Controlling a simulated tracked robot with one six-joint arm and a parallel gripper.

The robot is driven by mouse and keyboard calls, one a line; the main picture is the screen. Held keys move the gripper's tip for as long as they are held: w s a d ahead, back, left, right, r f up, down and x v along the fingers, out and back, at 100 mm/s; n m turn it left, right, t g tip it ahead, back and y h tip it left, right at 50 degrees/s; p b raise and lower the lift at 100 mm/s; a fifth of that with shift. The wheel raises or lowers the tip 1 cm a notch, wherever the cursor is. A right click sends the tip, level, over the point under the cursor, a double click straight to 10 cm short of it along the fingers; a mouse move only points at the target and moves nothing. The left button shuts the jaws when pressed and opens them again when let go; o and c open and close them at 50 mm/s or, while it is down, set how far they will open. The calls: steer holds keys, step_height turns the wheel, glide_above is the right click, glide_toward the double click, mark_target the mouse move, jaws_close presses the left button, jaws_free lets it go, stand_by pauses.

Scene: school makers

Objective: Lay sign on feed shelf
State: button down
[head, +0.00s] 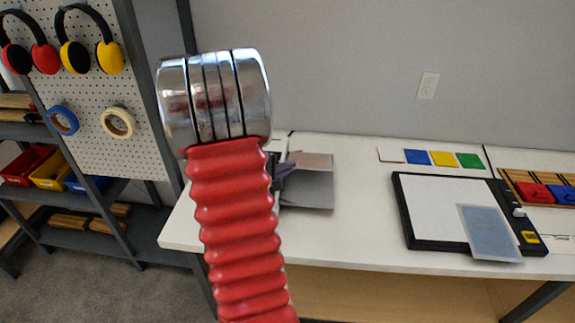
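I cannot tell for certain which thing is the sign. A pale blue-grey sheet (489,233) lies over the lower right corner of a black-framed white board (430,212) and sticks out past its front edge. A flat grey panel (309,191), possibly the feed shelf, lies on the table with a pinkish sheet (314,161) at its back. A dark purple-grey object (285,168) at its left is partly hidden behind my red ribbed arm sleeve and chrome joint. My gripper does not show, so its hold is hidden.
The white table (362,170) has free room between the panel and the board. Coloured cards (443,158) lie at the back, and a wooden tray (540,185) with red and blue items stands right. Shelving with bins (30,166) and a pegboard (95,90) are at left.

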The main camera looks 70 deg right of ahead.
steer(key=shift+f, duration=0.9)
steer(key=c, duration=2.5)
jaws_free()
steer(key=o, duration=0.5)
steer(key=shift+a, duration=0.15)
steer(key=shift+s+a+r, duration=0.25)
steer(key=shift+a, duration=0.75)
steer(key=shift+s+a+r, duration=0.2)
steer(key=shift+a, duration=0.8)
steer(key=shift+s+a+r, duration=0.25)
steer(key=shift+a, duration=0.75)
steer(key=shift+r, duration=0.1)
